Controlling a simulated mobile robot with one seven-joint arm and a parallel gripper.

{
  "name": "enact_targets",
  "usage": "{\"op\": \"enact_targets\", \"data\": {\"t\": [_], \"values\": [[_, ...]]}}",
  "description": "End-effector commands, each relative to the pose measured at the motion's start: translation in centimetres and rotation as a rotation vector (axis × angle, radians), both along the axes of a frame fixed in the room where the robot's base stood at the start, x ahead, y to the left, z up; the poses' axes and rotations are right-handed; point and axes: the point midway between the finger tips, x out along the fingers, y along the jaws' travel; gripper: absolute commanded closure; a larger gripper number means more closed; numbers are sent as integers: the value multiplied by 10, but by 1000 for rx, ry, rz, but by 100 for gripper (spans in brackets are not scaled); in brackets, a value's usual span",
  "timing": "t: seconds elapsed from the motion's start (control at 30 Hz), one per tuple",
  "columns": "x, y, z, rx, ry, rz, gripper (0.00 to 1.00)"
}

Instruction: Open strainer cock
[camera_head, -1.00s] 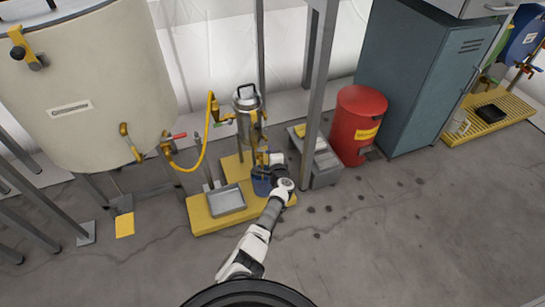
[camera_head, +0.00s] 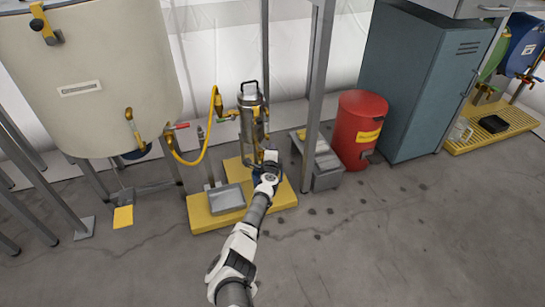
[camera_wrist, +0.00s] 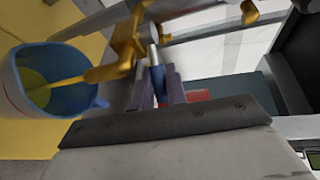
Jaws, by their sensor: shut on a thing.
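The strainer (camera_head: 251,105) is an upright metal cylinder with a looped top handle, above a yellow platform. In the wrist view its brass cock (camera_wrist: 125,48) sits just ahead of my gripper, with a brass spout (camera_wrist: 103,73) reaching over a blue jug (camera_wrist: 75,62). Yellow shows inside the jug. My gripper (camera_wrist: 165,82) is shut on the cock's narrow blue handle (camera_wrist: 154,57), which stands between the fingers. My gripper also shows at the strainer's foot in the head view (camera_head: 267,163), where it hides most of the jug and cock.
A grey tray (camera_head: 227,199) lies on the yellow platform (camera_head: 212,222). A yellow hose (camera_head: 203,150) links the big cream tank (camera_head: 85,90) to the strainer. A steel post (camera_head: 317,90), a grey box (camera_head: 327,178) and a red bin (camera_head: 357,130) stand to the right. The front floor is clear.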

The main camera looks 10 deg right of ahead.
Motion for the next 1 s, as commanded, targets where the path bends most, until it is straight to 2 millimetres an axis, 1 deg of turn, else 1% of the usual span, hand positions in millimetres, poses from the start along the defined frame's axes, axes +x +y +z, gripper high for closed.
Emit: {"op": "enact_targets", "data": {"t": [0.4, 0.43, 0.57, 0.6, 1.0], "values": [[1, 0, 0, 0, 0, -1, 100], [1, 0, 0, 0, 0, -1, 83], [1, 0, 0, 0, 0, -1, 66], [1, 0, 0, 0, 0, -1, 64], [0, -1, 1, 0, 0, -2, 64]]}}
